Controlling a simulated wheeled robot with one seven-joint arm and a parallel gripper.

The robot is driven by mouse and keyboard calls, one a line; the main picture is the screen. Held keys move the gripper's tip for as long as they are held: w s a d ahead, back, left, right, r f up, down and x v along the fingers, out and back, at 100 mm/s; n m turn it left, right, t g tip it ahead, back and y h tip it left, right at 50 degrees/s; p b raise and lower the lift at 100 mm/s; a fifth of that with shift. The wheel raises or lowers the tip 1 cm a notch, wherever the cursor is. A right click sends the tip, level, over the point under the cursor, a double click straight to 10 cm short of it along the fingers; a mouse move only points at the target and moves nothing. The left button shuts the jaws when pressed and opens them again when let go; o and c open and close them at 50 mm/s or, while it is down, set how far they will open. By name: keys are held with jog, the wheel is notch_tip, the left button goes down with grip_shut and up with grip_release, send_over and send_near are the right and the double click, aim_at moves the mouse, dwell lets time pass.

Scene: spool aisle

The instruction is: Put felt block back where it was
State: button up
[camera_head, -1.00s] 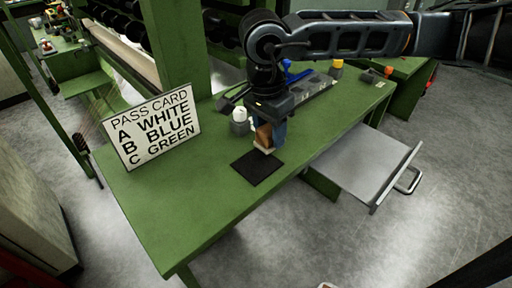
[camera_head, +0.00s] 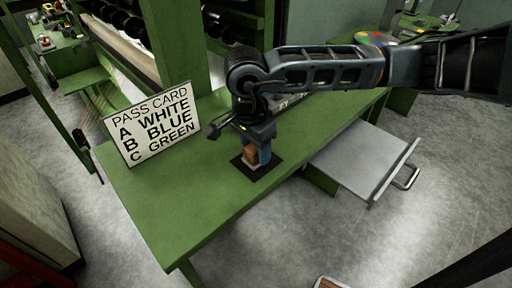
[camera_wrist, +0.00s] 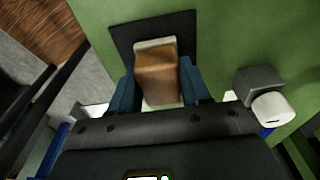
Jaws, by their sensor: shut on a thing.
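The felt block (camera_wrist: 156,76), brown wood with a pale felt layer, is between the fingers of my gripper (camera_wrist: 158,88) in the wrist view. In the head view the block (camera_head: 250,154) shows low in my gripper (camera_head: 252,156), over the black square mat (camera_head: 268,172) on the green bench. The mat also shows behind the block in the wrist view (camera_wrist: 122,36). My gripper is shut on the block. I cannot tell whether the block's underside touches the mat.
A pass card sign (camera_head: 152,122) stands on the bench left of my gripper, reading A white, B blue, C green. A grey block with a white-topped piece (camera_wrist: 270,108) is near my gripper's right side. An open grey drawer (camera_head: 362,160) juts out at right. The bench's front left is clear.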

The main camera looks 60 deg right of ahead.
aim_at(251, 150)
jog(key=shift+f, duration=0.2)
jog(key=o, duration=1.1)
jog(key=shift+r, duration=0.1)
jog(key=shift+r, duration=0.15)
jog(key=r, duration=0.4)
jog(key=a+r, duration=0.1)
jog(key=r, duration=0.7)
jog(key=shift+w+a, duration=0.2)
jog(key=shift+a, duration=0.1)
